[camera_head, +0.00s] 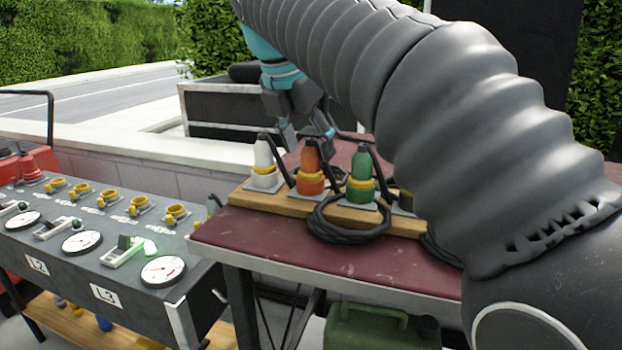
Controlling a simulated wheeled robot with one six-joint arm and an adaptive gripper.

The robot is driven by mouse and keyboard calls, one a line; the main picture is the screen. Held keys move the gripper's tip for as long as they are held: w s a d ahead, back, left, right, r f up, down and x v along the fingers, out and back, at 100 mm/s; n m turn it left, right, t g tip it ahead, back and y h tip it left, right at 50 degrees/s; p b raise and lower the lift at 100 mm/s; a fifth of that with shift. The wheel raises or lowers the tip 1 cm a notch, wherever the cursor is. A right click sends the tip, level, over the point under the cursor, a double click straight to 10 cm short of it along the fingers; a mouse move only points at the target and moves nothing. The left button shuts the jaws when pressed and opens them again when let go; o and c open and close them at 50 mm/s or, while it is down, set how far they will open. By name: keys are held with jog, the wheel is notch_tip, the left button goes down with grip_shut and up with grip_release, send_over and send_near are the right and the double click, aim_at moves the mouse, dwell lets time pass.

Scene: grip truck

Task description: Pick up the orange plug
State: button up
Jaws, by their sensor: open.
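The orange plug (310,168) stands upright on a wooden board on the dark red table, between a white plug (263,165) and a green plug (361,175). It has a yellow ring around its lower part. My gripper (308,138) is open, with its fingers pointing down close to the top of the orange plug. One finger shows just left of the plug's top and one just right of it. From this view I cannot tell whether the fingers are around the plug or behind it, or whether they touch it.
A coiled black cable (345,222) hangs in front of the board (245,194). The table (270,243) is clear at its front. A control panel (85,262) with gauges and sockets stands at left. My grey-sleeved arm hides the right side. A green canister (375,328) sits below the table.

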jog(key=shift+x, duration=1.35)
grip_shut()
jog(key=shift+r, duration=0.1)
